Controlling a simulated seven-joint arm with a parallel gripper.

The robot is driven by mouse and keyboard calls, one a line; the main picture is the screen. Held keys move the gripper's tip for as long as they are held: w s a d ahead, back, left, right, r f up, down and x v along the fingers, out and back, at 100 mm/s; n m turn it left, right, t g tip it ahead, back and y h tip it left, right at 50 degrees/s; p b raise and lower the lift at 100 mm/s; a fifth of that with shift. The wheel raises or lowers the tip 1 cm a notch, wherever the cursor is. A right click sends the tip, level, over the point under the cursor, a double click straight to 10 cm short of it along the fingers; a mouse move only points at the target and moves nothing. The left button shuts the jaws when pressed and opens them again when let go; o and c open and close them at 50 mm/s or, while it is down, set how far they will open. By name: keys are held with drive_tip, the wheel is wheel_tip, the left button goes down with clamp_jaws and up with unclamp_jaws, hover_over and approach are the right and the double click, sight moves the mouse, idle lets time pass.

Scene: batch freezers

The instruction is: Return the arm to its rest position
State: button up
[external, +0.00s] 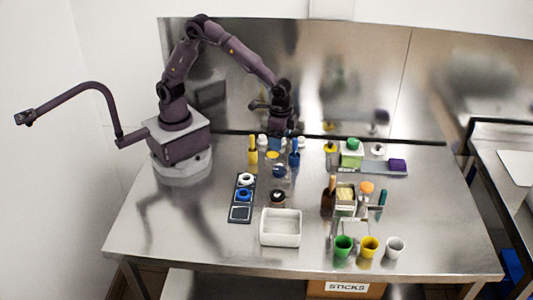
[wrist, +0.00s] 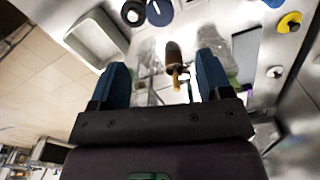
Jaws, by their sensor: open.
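My gripper (external: 284,128) hangs at the end of my bent arm, above the back of the steel table (external: 200,245) in the external view. It is over the back row of small items and apart from the tabletop. In the wrist view its two blue fingers (wrist: 162,72) stand wide apart, with nothing held between them. A brown bar with a wooden stick (wrist: 175,60) shows beyond the fingers, apart from them. It also stands right of the table's middle in the external view (external: 327,203).
A white bin (external: 281,241) sits at front middle. A dark tray (external: 240,214) with round pieces lies to its left. Green (external: 344,258), yellow (external: 369,257) and white cups (external: 395,258) stand at the front right. A steel wall backs the table. The left tabletop is clear.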

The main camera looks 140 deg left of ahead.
drive_tip(key=s+d+r+m+t, duration=0.2)
drive_tip(key=s+d+r+m, duration=0.1)
drive_tip(key=s+d+r, duration=0.3)
drive_tip(key=s+d+r+m+t, duration=0.2)
drive_tip(key=s+d+r+t, duration=0.1)
drive_tip(key=s+d+r, duration=0.4)
drive_tip(key=s+d, duration=0.3)
drive_tip(key=s, duration=0.3)
drive_tip(key=shift+s+d+m+t, duration=0.3)
drive_tip(key=shift+s+m, duration=0.05)
drive_tip(key=shift+m, duration=0.05)
